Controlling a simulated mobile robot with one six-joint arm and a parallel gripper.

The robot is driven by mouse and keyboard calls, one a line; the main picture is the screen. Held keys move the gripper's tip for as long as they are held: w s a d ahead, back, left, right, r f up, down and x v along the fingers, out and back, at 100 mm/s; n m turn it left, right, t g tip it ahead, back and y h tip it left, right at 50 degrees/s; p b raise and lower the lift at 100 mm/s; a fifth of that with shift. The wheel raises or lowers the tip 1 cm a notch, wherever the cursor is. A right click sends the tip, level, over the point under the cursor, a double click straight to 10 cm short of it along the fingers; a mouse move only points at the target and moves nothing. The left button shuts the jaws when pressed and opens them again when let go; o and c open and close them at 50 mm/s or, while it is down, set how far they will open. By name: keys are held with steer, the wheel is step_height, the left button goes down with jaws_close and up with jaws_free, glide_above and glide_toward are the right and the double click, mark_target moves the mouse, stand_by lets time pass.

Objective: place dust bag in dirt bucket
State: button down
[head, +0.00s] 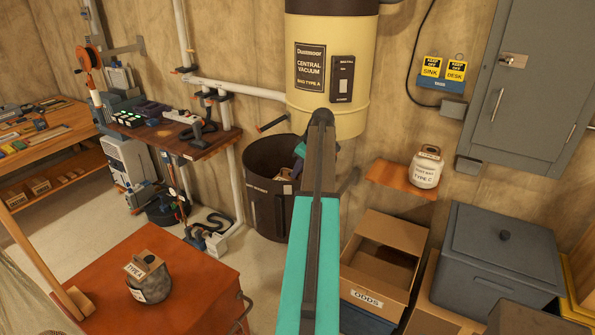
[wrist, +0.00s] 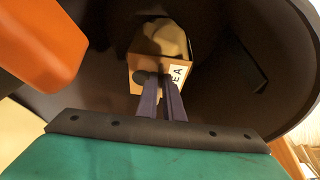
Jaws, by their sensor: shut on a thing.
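The dirt bucket (head: 268,210) is a dark, round, open bin on the floor below the vacuum. Its dark inside wall (wrist: 225,110) fills much of the wrist view. My gripper (wrist: 158,78) points into it and is shut on a dust bag (wrist: 160,40), a tan-grey bag with a cardboard collar and a white label ending in "E A". The bag is inside the bucket's opening; I cannot tell whether it touches the bottom. In the head view my arm hides most of the gripper and the held bag.
Another bag labelled TYPE A (head: 149,277) stands on the red cabinet (head: 195,265). A white TYPE C container (head: 426,168) sits on a small wall shelf (head: 400,181). The vacuum (head: 330,75) hangs above the bucket. Cardboard boxes (head: 378,285) and a grey bin (head: 500,255) crowd the right.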

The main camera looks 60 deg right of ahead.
steer(key=shift+f, duration=0.45)
steer(key=c, duration=1.9)
jaws_free()
steer(key=shift+r, duration=0.1)
steer(key=shift+r+p, duration=0.3)
steer(key=shift+r, duration=0.35)
steer(key=shift+s+r+b, duration=0.15)
steer(key=shift+b, duration=0.15)
steer(key=b+v, duration=0.3)
steer(key=v, duration=0.8)
steer(key=shift+r+b, duration=0.2)
steer(key=shift+b, duration=0.15)
